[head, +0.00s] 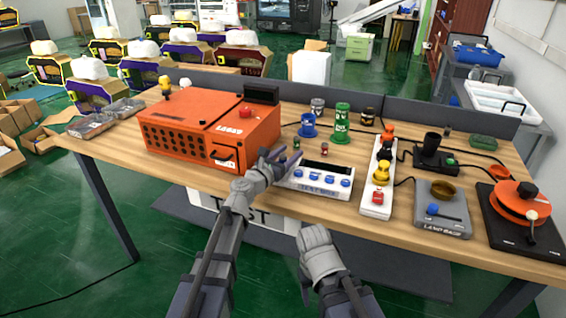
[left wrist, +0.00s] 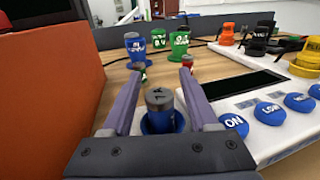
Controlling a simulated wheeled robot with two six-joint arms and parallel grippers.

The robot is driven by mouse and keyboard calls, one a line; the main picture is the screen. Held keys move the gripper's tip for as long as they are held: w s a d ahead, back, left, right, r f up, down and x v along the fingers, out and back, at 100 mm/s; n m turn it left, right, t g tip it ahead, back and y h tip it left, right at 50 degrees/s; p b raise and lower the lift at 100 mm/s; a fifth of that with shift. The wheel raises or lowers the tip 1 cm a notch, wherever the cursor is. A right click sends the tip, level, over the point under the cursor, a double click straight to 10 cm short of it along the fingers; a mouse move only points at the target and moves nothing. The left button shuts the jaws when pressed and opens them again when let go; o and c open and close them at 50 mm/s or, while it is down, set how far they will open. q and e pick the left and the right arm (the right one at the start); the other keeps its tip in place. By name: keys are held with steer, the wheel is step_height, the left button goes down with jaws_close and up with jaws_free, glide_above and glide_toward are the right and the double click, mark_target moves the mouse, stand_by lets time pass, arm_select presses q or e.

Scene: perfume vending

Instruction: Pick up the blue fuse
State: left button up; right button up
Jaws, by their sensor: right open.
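The blue fuse (left wrist: 160,108), with a grey top marked "1A" and a wider blue base, stands upright in the left wrist view. My left gripper (head: 283,162) is over the table between the orange box and the white test unit. In the left wrist view its two fingers (left wrist: 158,88) are open on either side of the fuse, with gaps showing beside its top. In the head view the fuse cannot be made out clearly behind the gripper. My right gripper (head: 318,248) is lower, in front of the table edge, and holds nothing visible.
The orange box (head: 185,130) stands close left of my left gripper. The white test unit (head: 318,181) with blue knobs is close on its right. A larger blue piece (head: 308,126) and a green one (head: 342,118) stand behind. A white strip (head: 376,200) lies further right.

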arm_select(q)
jaws_close()
stand_by(0.6)
step_height(320, 180, up, 17)
steer(key=p, duration=1.7)
